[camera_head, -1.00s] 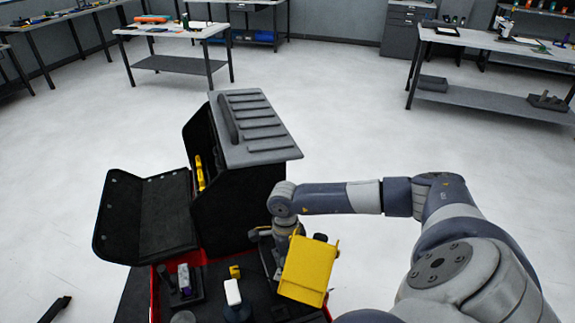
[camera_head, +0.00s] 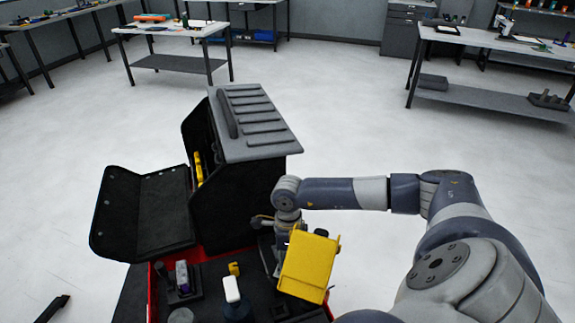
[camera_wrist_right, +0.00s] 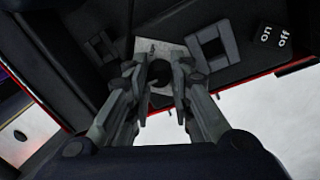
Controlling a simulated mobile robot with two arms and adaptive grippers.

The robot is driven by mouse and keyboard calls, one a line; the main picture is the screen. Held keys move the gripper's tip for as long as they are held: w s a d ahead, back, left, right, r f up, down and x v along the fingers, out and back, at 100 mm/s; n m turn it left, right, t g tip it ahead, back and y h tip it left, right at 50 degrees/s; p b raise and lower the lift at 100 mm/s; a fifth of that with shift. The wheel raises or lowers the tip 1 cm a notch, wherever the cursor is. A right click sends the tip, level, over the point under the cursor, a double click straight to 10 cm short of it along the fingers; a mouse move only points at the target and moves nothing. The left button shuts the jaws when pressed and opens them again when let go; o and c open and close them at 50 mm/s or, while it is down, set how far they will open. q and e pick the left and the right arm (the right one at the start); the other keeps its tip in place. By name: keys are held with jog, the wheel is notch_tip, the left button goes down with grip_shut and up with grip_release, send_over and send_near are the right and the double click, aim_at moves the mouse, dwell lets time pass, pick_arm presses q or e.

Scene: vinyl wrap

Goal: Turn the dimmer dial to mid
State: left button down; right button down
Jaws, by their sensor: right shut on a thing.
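The dimmer dial (camera_wrist_right: 161,76) is a dark round knob on a light plate (camera_wrist_right: 147,49) in the right wrist view. My right gripper (camera_wrist_right: 161,80) is shut on the dial, one finger on each side. Any mark showing the dial's setting is too dark to make out. In the head view my right gripper (camera_head: 268,250) is low at the cart's right side, partly behind a yellow box, and the dial is hidden there. My left gripper is not in view.
Beside the dial are a grey-framed switch (camera_wrist_right: 211,46) and an on/off label (camera_wrist_right: 273,37). The black and red cart (camera_head: 240,205) has an open side flap (camera_head: 140,215). A yellow box (camera_head: 308,268) and a white-topped bottle (camera_head: 232,290) are close to my right gripper.

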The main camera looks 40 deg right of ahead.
jog(key=m+b, duration=0.2)
jog(key=m, duration=0.2)
jog(key=shift+m, duration=0.4)
jog(key=shift+t, duration=0.3)
jog(key=shift+d, duration=0.1)
jog(key=c, duration=1.7)
grip_release()
jog(key=shift+o, duration=0.2)
